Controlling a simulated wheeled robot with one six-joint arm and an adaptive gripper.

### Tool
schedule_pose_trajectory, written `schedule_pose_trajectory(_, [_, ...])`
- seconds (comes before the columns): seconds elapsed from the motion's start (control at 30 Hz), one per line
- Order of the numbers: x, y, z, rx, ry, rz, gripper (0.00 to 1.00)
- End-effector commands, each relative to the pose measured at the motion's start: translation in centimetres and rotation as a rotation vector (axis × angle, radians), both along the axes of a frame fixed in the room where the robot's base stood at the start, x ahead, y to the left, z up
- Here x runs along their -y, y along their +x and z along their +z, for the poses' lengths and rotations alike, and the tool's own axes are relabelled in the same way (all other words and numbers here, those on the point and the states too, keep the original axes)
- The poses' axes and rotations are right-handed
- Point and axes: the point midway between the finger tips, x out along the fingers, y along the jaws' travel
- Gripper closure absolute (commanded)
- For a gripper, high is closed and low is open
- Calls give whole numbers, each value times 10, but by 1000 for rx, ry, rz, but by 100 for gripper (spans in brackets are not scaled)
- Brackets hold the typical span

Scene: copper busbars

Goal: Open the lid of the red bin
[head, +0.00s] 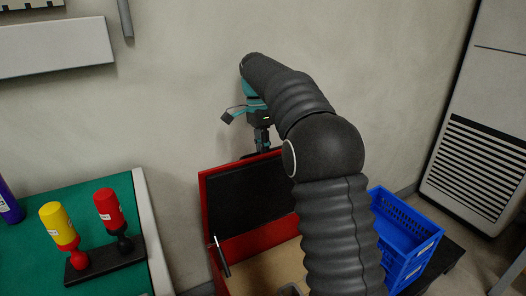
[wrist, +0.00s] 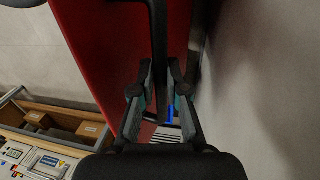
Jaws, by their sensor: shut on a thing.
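The red bin (head: 232,246) stands at the lower middle of the head view. Its lid (head: 235,204) is raised and stands near upright at the back, black inner face showing. The bin's tan inside is partly visible; my arm covers its right part. My gripper (head: 262,150) is at the lid's top edge, partly hidden by my arm and the lid. In the wrist view the lid's red outer face (wrist: 98,45) is at the left. A dark bar, seemingly the lid's handle (wrist: 160,55), runs between the fingers of my gripper (wrist: 157,118), shut on it.
A blue crate (head: 405,245) stands right of the bin. A green-topped table (head: 110,190) with a yellow bottle (head: 58,222) and a red bottle (head: 109,205) on a black stand is at the left. The wall (head: 190,90) is close behind the lid.

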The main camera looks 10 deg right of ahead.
Motion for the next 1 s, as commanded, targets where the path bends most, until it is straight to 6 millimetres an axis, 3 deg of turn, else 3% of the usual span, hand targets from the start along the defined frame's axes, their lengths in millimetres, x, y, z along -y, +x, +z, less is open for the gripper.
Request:
schedule_pose_trajectory(0.17, [0,0,-6,-8,0,-2,100])
schedule_pose_trajectory(0.2, [1,0,-6,-8,0,-2,82])
schedule_pose_trajectory(0.3, [1,0,-5,-7,-1,-1,61])
schedule_pose_trajectory(0.73, [-1,0,1,-2,-1,1,61])
schedule_pose_trajectory(1.0, [-3,7,31,0,-1,1,61])
